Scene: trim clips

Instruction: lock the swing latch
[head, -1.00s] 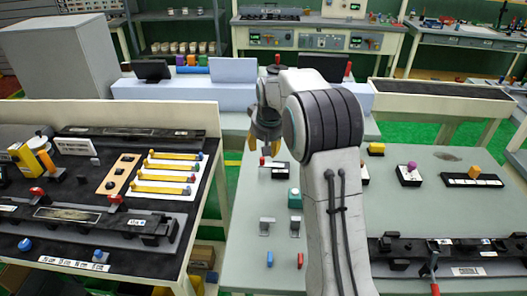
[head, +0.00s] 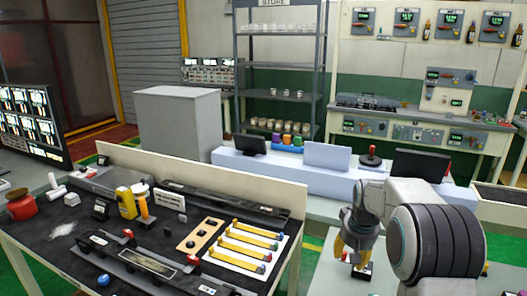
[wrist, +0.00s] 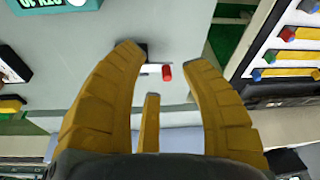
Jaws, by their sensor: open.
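My gripper (head: 356,240) is open and empty over the near left part of the right-hand grey table, at the right of the head view. In the wrist view my gripper's yellow fingers (wrist: 165,56) are spread. A small red-tipped piece (wrist: 167,72) with a white part and a dark block shows between the fingertips, apart from them as far as I can see. It may be the swing latch, but I cannot tell for sure or read its position. The left bench also has red-handled black fixtures (head: 193,260) on dark rails.
The left bench (head: 297,200) has a raised cream back panel. A white board with yellow bars (head: 245,241) lies on it. A teal box (wrist: 55,4) is at the wrist view's top left. Bare grey table (wrist: 178,25) lies beyond the fingers. My arm hides much of the right-hand table.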

